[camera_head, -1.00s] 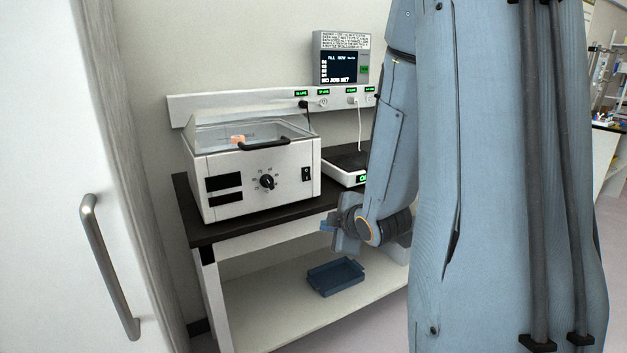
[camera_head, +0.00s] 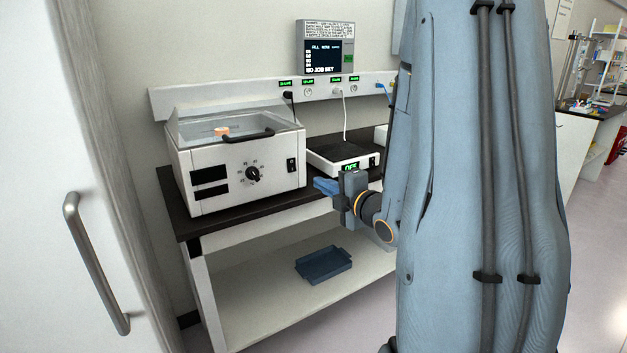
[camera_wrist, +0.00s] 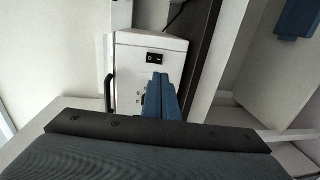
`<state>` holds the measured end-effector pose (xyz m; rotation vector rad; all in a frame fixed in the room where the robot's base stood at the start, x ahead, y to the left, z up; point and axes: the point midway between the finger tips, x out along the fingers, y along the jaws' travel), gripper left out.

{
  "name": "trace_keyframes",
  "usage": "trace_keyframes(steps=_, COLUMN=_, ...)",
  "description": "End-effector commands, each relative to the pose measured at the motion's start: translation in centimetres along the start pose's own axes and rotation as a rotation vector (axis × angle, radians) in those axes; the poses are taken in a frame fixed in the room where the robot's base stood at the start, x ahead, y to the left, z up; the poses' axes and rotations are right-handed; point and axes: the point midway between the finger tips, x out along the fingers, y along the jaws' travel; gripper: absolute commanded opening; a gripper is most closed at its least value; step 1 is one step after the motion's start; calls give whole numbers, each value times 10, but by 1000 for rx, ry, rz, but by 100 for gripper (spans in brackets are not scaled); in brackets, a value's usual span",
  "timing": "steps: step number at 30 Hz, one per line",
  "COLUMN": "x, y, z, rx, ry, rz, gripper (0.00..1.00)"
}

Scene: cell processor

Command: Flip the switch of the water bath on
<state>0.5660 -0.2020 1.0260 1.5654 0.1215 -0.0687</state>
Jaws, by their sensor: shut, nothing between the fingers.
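The water bath (camera_head: 240,180) is a white box with a clear lid, standing on the dark-topped bench. Its front has a round dial (camera_head: 252,174), two dark displays and a black rocker switch (camera_head: 292,166) at the right end. The switch also shows in the wrist view (camera_wrist: 155,58), just beyond the fingertips. My gripper (camera_head: 322,186) is shut and empty, in front of the bench edge, to the right of and slightly below the switch, apart from it. In the wrist view the closed blue fingers (camera_wrist: 160,80) point toward the switch. The rocker's position is too small to tell.
A flat device with a green display (camera_head: 340,156) stands right of the bath. A blue tray (camera_head: 324,264) lies on the lower shelf. Sockets and a screen (camera_head: 326,56) are on the wall. A white door with a handle (camera_head: 96,262) is at the left.

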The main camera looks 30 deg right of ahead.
Motion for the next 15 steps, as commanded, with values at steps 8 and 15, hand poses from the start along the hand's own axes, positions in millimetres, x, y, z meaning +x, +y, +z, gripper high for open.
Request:
trace_keyframes(steps=8, x=52, y=1, z=-2, rx=0, ry=4, rz=-1, gripper=0)
trace_keyframes(steps=15, x=96, y=1, z=-2, rx=1, ry=3, rz=-2, gripper=0)
